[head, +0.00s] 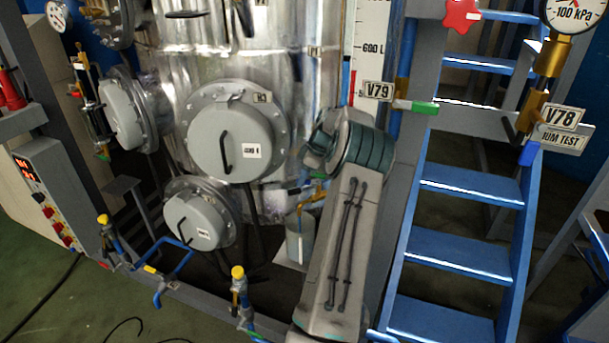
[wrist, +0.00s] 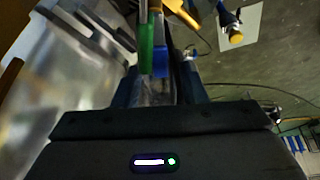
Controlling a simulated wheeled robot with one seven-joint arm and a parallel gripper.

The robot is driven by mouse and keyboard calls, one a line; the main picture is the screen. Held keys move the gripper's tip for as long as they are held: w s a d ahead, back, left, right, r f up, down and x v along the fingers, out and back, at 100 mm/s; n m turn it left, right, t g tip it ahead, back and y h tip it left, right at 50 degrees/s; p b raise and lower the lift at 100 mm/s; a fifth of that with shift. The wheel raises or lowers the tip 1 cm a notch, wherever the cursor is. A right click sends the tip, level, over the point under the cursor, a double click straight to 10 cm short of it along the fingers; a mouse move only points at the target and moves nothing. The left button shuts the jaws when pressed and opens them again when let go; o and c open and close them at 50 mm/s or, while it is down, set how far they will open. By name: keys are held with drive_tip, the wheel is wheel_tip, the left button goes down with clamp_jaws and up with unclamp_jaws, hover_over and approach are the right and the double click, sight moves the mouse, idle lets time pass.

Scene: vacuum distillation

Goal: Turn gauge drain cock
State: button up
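In the head view, a brass cock with a green lever (head: 424,107) sits beside the V79 tag (head: 378,91), at the foot of the white litre scale (head: 368,45). Its lever points right. I cannot tell for sure whether this is the gauge drain cock. In the wrist view, my gripper (wrist: 162,80) has its dark fingers apart, with a gap between them. A green bar (wrist: 146,45) and a blue piece (wrist: 160,65) show in line with that gap; contact cannot be judged. My gripper's fingers are hidden in the head view behind my arm.
The metal tank (head: 285,80) with grey round covers (head: 230,140) stands left of my arm. Blue steps (head: 455,235) rise on the right. A beaker (head: 300,240) stands low behind my arm. Yellow-capped valves (head: 238,275) stand at the front. V78 (head: 563,117) hangs at right.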

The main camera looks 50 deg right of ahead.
sight(313, 182)
drive_tip(key=shift+b+v, duration=0.4)
drive_tip(key=shift+v, duration=3.35)
